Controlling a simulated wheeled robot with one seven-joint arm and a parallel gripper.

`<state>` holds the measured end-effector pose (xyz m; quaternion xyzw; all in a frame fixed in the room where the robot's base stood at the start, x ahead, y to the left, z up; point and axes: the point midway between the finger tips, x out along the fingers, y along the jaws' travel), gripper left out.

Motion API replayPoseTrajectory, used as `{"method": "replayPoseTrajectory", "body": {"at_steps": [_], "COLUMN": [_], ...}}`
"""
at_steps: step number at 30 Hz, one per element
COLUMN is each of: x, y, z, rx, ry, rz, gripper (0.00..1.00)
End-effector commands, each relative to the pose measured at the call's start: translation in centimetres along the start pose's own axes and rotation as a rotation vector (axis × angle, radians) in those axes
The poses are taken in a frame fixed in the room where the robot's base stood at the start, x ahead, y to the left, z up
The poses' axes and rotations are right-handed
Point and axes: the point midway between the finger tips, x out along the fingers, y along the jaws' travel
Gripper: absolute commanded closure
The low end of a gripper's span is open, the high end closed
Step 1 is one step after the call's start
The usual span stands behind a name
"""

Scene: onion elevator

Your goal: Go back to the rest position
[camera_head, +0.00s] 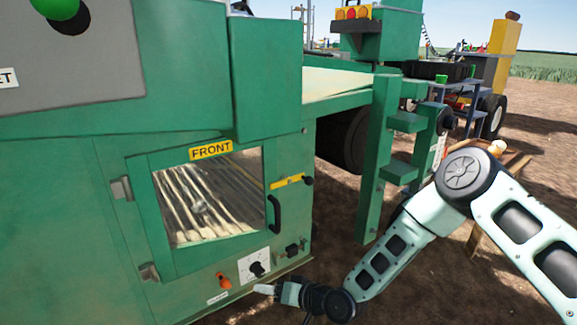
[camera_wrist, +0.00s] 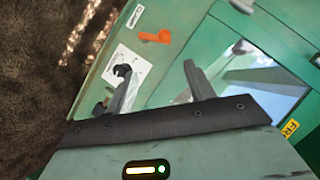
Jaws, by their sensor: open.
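My gripper (camera_wrist: 158,92) is open in the wrist view, with its two grey fingers apart and nothing between them. In the head view my gripper (camera_head: 268,290) is low in the middle, in front of the green machine (camera_head: 80,220), near its lower edge. A black knob (camera_head: 256,269) on a white plate and an orange handle (camera_head: 223,281) sit just above and left of it. They also show in the wrist view, the knob (camera_wrist: 122,71) beyond the left finger and the orange handle (camera_wrist: 156,37) above the gap. Any contact cannot be told.
A windowed door (camera_head: 208,195) marked FRONT, with a black handle (camera_head: 274,214), is shut on the machine. A green post (camera_head: 376,165) stands to the right, close behind my arm. A wooden stand (camera_head: 474,240) is behind my arm. Bare soil (camera_head: 420,290) lies at the lower right.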

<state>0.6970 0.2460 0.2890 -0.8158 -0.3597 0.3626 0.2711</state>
Motion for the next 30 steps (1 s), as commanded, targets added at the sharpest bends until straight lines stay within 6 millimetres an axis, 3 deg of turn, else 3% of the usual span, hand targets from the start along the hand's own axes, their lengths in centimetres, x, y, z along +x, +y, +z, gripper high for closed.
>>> {"method": "replayPoseTrajectory", "body": {"at_steps": [1,3,11,17,24,30], "x": [-1.1,-2.5,-10.3,-18.3,-29.2,-36.3], "y": [-2.2,-4.2,-10.7,-15.4,-20.6,-23.4], "z": [-1.0,-1.3,-2.6,-3.2,-3.0,-1.8], "rx": [-0.053,-0.113,-0.309,-0.414,-0.473,-0.470], "ry": [-0.056,-0.139,-0.409,-0.581,-0.751,-0.848], "rz": [0.020,0.058,0.224,0.363,0.514,0.588], "gripper": [0.47,0.47,0.47,0.47,0.47,0.47]}}
